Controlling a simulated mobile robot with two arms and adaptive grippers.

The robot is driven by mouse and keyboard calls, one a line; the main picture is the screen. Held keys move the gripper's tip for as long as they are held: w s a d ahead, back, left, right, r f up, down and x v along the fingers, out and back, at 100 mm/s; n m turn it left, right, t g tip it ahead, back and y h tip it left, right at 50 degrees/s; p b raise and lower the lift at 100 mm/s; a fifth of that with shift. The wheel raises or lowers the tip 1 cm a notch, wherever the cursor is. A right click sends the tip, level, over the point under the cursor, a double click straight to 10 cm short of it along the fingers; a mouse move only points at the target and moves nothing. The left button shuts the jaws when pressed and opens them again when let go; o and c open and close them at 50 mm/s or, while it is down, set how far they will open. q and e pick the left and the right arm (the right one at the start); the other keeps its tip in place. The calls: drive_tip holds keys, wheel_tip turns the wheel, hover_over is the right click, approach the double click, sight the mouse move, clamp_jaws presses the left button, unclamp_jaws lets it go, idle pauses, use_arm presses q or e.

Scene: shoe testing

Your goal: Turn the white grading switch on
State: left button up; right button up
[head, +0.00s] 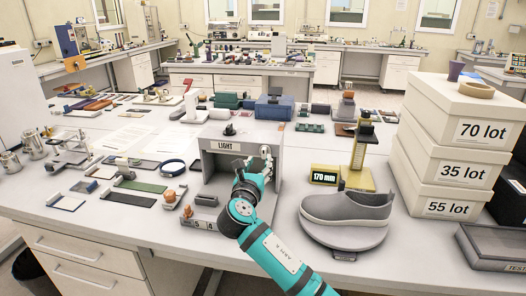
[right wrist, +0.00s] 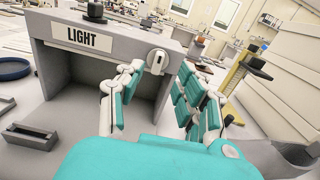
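The white switch (right wrist: 157,62) is a round white part with a small lever, on the front right edge of the grey light box (right wrist: 110,48) labelled LIGHT. In the head view, the switch (head: 265,152) shows just above my right gripper (head: 253,170), partly overlapped by it. In the right wrist view, my right gripper (right wrist: 160,88) has its two teal and white fingers spread apart, with nothing between them. The switch lies beyond the gap between the fingers; I cannot tell whether a finger touches it. My left gripper is not in view.
A grey shoe (head: 347,207) stands on a round base, right of my arm, by a yellow gauge (head: 361,160) reading 170 mm. Stacked white boxes (head: 455,150) stand at the right. Small tools and a blue ring (head: 173,168) lie left of the light box.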

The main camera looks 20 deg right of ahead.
sight(263, 151)
drive_tip(key=x, duration=0.5)
drive_tip(key=shift+w+d, duration=0.2)
drive_tip(key=shift+w, duration=0.1)
drive_tip(key=shift+w+d, duration=0.3)
drive_tip(key=shift+w, duration=0.05)
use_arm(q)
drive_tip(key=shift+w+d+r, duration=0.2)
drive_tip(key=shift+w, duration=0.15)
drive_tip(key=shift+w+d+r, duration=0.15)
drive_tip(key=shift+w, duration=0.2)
use_arm(e)
clamp_jaws()
